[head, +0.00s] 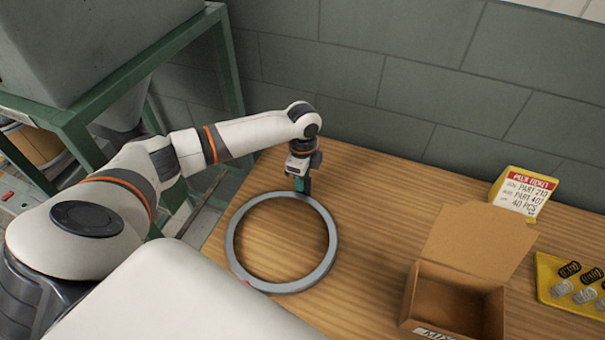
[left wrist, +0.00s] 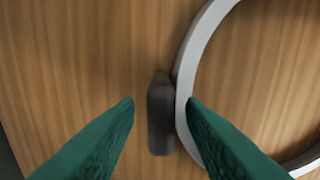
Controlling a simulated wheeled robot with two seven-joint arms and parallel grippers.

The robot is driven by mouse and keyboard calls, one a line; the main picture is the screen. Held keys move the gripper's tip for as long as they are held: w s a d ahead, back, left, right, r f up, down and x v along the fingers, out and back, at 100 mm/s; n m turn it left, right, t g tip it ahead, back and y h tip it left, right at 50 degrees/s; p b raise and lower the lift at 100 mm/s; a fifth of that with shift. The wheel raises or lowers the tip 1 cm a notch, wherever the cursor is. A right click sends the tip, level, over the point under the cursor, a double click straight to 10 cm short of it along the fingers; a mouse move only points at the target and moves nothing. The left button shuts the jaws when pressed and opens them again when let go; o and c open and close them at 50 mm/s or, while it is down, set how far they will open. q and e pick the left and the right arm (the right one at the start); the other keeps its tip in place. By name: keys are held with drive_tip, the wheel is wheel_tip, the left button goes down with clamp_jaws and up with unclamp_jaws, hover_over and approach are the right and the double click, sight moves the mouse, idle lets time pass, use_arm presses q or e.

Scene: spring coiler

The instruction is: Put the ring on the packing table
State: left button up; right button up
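The grey ring (head: 332,243) lies flat on the left part of the wooden packing table (head: 380,215). My left gripper (head: 301,188) is at the ring's far edge, pointing down. In the left wrist view its green fingers (left wrist: 161,104) are apart. A dark grey block (left wrist: 160,120) shows between them, against the outer edge of the ring (left wrist: 195,42); it looks like a tab on the ring. The right finger overlaps the ring's band in that view. I cannot tell whether either finger touches the block. My right gripper is not in view.
An open cardboard box (head: 440,296) stands right of the ring. A green-framed machine (head: 232,75) stands left of the table. Table between ring and box is clear.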

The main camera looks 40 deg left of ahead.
use_arm(q)
wheel_tip(320, 180, up, 10)
drive_tip(key=shift+r+b, duration=0.15)
drive_tip(key=shift+b, duration=0.8)
